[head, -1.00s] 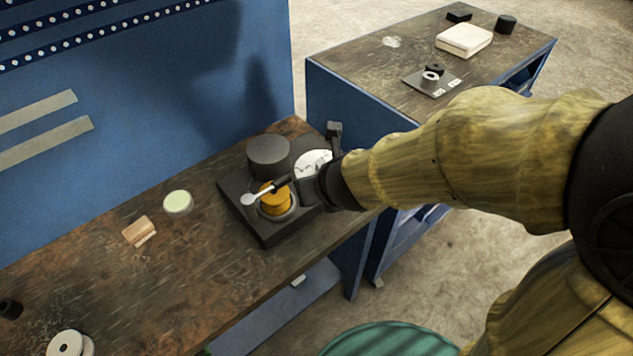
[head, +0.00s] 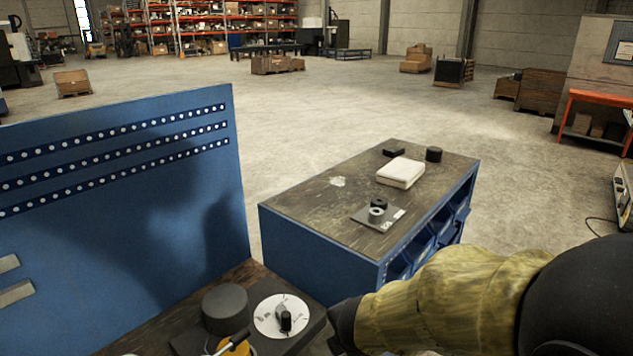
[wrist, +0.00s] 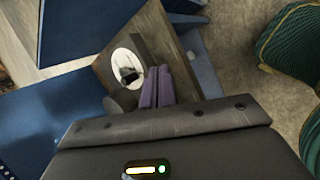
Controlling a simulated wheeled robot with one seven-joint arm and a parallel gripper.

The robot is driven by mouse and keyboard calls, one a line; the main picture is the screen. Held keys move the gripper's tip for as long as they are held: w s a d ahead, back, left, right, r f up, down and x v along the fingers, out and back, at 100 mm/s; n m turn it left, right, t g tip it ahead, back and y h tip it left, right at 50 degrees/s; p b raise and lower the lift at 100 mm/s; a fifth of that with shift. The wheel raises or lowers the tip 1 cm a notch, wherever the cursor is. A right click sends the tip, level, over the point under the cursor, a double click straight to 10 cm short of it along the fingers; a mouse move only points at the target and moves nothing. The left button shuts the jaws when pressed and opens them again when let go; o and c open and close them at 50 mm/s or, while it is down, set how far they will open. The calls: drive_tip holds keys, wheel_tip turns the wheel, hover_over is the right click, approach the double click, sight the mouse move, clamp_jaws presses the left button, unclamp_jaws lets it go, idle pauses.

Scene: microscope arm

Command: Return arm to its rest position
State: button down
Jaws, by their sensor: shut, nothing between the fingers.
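My gripper (wrist: 159,85) shows in the wrist view as two purple-grey fingers side by side, shut and empty. A white dial with a black knob (head: 281,315) sits on a dark base at the bottom of the head view; the dial also shows beyond the fingers in the wrist view (wrist: 121,57). A dark round cylinder (head: 226,309) stands left of the dial. A yellow drum (head: 236,347) with a lever over it is cut by the lower edge. In the head view, my yellow-covered arm enters from the right, its dark end right of the base; the fingertips cannot be made out there.
A second blue bench (head: 300,208) behind holds a white block (head: 400,172), a plate with a ring (head: 378,214) and small black pieces. A blue perforated panel (head: 120,210) rises at left. A green ribbed object (wrist: 290,45) lies right in the wrist view.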

drive_tip(key=s+d+m+g, duration=0.1)
drive_tip(key=s+d+m, duration=0.2)
drive_tip(key=m, duration=0.8)
drive_tip(key=s+d+f+m+g+p, duration=0.1)
drive_tip(key=d+m, duration=0.5)
drive_tip(key=m, duration=0.6)
drive_tip(key=shift+s+f+m+g+p, duration=0.3)
drive_tip(key=shift+s+g, duration=0.5)
drive_tip(key=shift+s, duration=0.2)
drive_tip(key=shift+d, duration=0.1)
